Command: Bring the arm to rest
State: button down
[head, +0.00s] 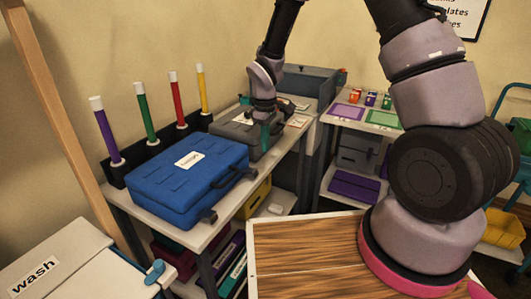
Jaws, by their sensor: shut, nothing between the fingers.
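My arm rises from the lower right of the head view, goes up out of the top of the picture and comes back down at the middle. My gripper (265,137) points down over the back part of the grey table, next to a dark grey case (235,131). The fingers look small and dark at this distance, and they are together with nothing seen between them. I cannot tell whether the fingertips touch the case or the table.
A blue case (187,180) lies on the table (222,228) in front. Several coloured tubes (144,117) stand in a black rack behind. A grey box (307,82) sits farther back. A shelf unit (338,120) with mats stands right. A wash bin (60,262) is at lower left.

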jog(key=shift+s+d+r, duration=0.15)
jog(key=shift+d+r, duration=0.1)
jog(key=shift+r, duration=0.15)
jog(key=s+d+r+m+t, duration=0.1)
jog(key=s+d+r+m, duration=0.2)
jog(key=r, duration=0.5)
jog(key=d+r+m+t+y, duration=0.1)
jog(key=d+r+m, duration=0.1)
jog(key=d+r, duration=0.35)
jog(key=s+d+r+m+t, duration=0.1)
jog(key=s+d+r+m, duration=0.15)
jog(key=r, duration=0.75)
jog(key=s+d+r+m+t, duration=0.2)
jog(key=s+d+r+m, duration=0.1)
jog(key=s, duration=0.4)
jog(key=s+d+r+m+t+y, duration=0.1)
jog(key=s+d+r+m+t, duration=0.1)
jog(key=s+r+m, duration=0.3)
notch_tip(320, 180, up, 3)
jog(key=shift+s+d, duration=0.85)
jog(key=shift+s, duration=0.2)
